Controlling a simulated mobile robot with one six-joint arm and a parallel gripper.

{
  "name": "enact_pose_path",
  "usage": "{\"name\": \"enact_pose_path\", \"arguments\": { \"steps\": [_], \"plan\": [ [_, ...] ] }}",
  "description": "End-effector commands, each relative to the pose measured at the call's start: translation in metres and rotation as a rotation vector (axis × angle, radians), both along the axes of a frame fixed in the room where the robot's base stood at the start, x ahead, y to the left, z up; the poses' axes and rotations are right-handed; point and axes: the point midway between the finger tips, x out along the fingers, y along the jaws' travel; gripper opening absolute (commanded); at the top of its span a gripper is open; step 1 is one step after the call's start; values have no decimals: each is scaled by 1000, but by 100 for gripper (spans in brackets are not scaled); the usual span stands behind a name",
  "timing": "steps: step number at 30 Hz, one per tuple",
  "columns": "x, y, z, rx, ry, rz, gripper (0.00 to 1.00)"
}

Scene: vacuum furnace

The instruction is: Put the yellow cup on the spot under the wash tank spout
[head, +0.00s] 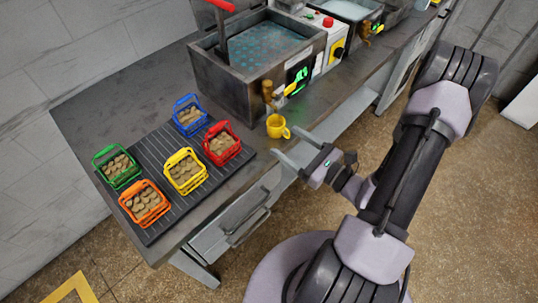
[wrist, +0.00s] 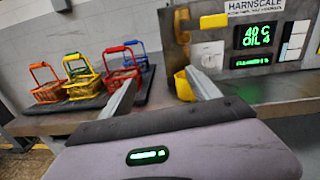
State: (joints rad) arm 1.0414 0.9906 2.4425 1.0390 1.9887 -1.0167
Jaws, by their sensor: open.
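The yellow cup (head: 275,127) stands upright on the bench, just in front of and below the brass spout (head: 267,92) of the near tank (head: 240,90). Its handle points right in the head view. In the wrist view the cup (wrist: 183,86) is partly hidden behind my right finger, with the spout (wrist: 182,27) above it. My gripper (head: 288,143) is open and empty, its fingers pointing at the bench edge close to the cup. The fingers (wrist: 158,78) also show in the wrist view. I cannot tell from a label which tank is the wash tank.
Several coloured baskets of brown pieces, such as the red one (head: 222,144), stand on a ribbed dark mat (head: 160,215) left of the cup. A second brass spout (head: 365,31) is farther along. A green display (wrist: 264,36) reads "40 C OIL 4". A drawer handle (head: 250,225) juts out below.

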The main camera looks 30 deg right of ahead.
Motion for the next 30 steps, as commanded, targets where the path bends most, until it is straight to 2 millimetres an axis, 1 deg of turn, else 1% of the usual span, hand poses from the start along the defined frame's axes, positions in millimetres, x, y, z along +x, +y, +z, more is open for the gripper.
{"name": "enact_pose_path", "arguments": {
  "steps": [1,2,3,5,6,7,8,9,11,12,14,15,18,21,22,30],
  "plan": [
    [4,32,28,-75,-31,158,71],
    [2,58,45,-130,-45,282,71],
    [-7,93,65,-217,-57,457,71],
    [-32,141,85,-376,-64,712,71],
    [-52,165,94,-505,-65,870,71],
    [-68,179,98,-614,-65,981,71],
    [-85,189,101,-734,-64,1081,71],
    [-104,196,104,-911,-67,1196,71],
    [-124,194,109,-1197,-83,1308,71],
    [-131,189,115,-1386,-101,1341,71],
    [-133,179,128,-1641,-141,1334,71],
    [-132,174,140,-1786,-175,1304,71],
    [-127,166,166,-2033,-246,1203,71],
    [-125,163,180,-2134,-284,1139,71],
    [-124,162,182,-2145,-287,1132,71],
    [-124,162,182,-2147,-286,1129,71]
  ]
}}
